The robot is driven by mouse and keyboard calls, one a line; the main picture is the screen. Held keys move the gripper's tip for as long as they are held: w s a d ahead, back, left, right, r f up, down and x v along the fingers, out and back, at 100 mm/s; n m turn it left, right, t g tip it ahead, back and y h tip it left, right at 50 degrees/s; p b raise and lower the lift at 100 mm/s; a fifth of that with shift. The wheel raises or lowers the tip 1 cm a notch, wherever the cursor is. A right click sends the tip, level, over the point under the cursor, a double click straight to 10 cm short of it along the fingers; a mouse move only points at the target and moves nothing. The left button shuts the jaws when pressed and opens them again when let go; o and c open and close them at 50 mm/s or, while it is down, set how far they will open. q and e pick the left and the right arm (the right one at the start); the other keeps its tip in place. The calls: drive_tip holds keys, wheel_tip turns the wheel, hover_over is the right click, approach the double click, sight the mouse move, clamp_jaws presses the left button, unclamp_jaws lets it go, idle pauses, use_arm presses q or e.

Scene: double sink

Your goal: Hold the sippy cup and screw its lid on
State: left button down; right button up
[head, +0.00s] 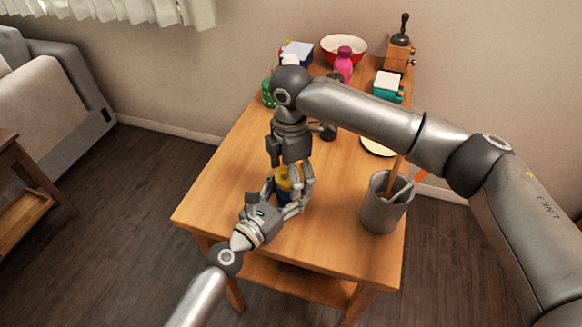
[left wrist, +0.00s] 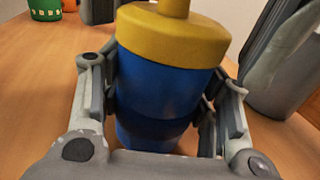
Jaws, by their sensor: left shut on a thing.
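The sippy cup is a blue cylinder (left wrist: 155,85) standing upright near the table's front left. Its yellow lid (left wrist: 172,38) with a short spout sits on top; I cannot tell how tightly. In the head view the lid (head: 283,178) shows only partly between my grippers. My left gripper (head: 284,196) is shut on the blue cup body, with a finger on each side below the lid in the left wrist view (left wrist: 160,105). My right gripper (head: 291,168) points down from above, with its fingers apart around the lid's height. Contact with the lid is not clear.
A grey utensil crock (head: 385,205) stands on the wooden table (head: 335,245) to the right. At the back are a red-white bowl (head: 344,48), a pink bottle (head: 343,65), a coffee grinder (head: 398,50), a teal box (head: 387,87) and a green item (head: 268,93). The table's left front is clear.

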drive_tip(key=shift+c, duration=0.3)
drive_tip(key=c, duration=1)
drive_tip(key=m, duration=0.8)
drive_tip(key=shift+m, duration=0.4)
drive_tip(key=o, duration=1.2)
wheel_tip(320, 180, up, 12)
